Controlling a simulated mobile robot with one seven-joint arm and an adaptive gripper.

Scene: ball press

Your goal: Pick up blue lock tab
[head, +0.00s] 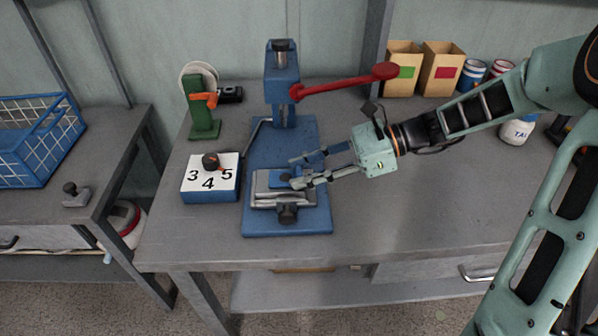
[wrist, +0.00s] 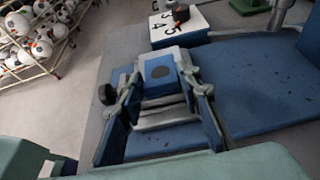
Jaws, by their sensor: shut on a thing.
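The blue lock tab (head: 281,178) sits on the silver clamp block (head: 268,196) of the blue press. In the wrist view it is a blue block with a dark round spot (wrist: 161,72), between my fingertips. My gripper (head: 294,172) reaches in from the right, low over the press base, and is shut on the tab with one finger on each side. The tab still appears to rest at the clamp; I cannot tell any gap under it. A finger partly hides the tab in the head view.
The blue press (head: 282,85) has a red lever (head: 345,82) reaching right above my gripper. A dark knob (head: 287,213) stands at the clamp's front. A numbered dial box (head: 210,180) is on the left.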

